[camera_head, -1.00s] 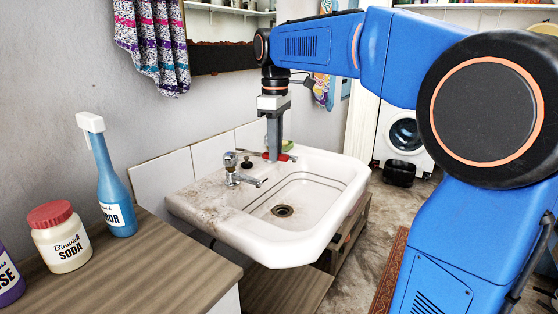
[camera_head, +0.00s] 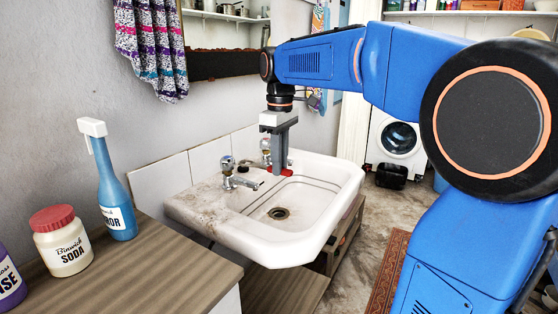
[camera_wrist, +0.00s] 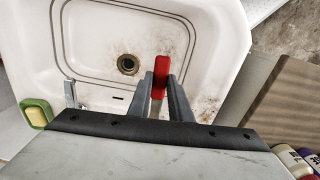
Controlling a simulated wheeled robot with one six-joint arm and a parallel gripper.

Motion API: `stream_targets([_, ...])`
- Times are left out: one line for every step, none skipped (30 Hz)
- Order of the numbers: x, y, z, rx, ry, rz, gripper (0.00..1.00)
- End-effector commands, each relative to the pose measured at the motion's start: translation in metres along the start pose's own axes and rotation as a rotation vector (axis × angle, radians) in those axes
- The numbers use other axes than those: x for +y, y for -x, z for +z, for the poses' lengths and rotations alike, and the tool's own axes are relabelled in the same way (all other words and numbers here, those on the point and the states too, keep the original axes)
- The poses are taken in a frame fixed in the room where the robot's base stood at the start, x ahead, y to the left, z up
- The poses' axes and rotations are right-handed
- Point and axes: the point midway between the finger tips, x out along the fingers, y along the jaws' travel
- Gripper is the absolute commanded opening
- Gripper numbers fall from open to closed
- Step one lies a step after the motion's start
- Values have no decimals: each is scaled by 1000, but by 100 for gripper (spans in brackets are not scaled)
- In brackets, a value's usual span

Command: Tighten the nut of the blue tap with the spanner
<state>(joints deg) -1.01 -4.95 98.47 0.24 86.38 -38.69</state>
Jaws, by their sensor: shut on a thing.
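My gripper (camera_head: 279,172) hangs pointing down over the back part of the basin and is shut on the spanner. The spanner's red end (camera_wrist: 161,68) sticks out beyond the fingers in the wrist view, with a pale shank between them. Its red also shows at the fingertips in the head view (camera_head: 286,172); its jaw end is not clear. The chrome near tap (camera_head: 229,174), with a bluish-looking knob, stands on the sink ledge left of my gripper, apart from it. Its nut is too small to make out. The far tap (camera_wrist: 70,94) is partly behind my gripper in the head view.
The white sink (camera_head: 315,238) has a stained ledge and a dark drain (camera_wrist: 128,64). Green-and-yellow soap (camera_wrist: 36,112) lies at the far side. A dark plug (camera_head: 244,164) sits behind the near tap. A blue bottle (camera_head: 117,195) and soda jar (camera_head: 61,241) stand on the wooden counter.

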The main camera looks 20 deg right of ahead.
Motion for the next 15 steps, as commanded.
stream_targets([0, -2, 0, 0, 0, 0, 0])
stream_targets([0, -3, -1, 0, 0, 0, 0])
stream_targets([0, -5, -1, 0, 0, 0, 0])
stream_targets([0, -6, -1, 0, 0, 0, 0])
stream_targets([0, -7, -2, 0, 0, 0, 0])
stream_targets([0, -9, -2, -1, 0, -1, 0])
stream_targets([0, -11, -2, -1, 0, -1, 0])
stream_targets([0, -12, -2, -1, 0, -1, 0])
stream_targets([0, -14, -3, -1, 0, -1, 0])
stream_targets([0, -16, -3, -1, 0, -1, 0])
stream_targets([0, -17, -3, -1, 0, 0, 0])
stream_targets([0, -19, -4, -1, 0, 0, 0])
stream_targets([0, -20, -4, -1, 0, 0, 0])
stream_targets([0, -22, -4, -1, 0, 0, 0])
stream_targets([0, -24, -5, -1, 0, -1, 0])
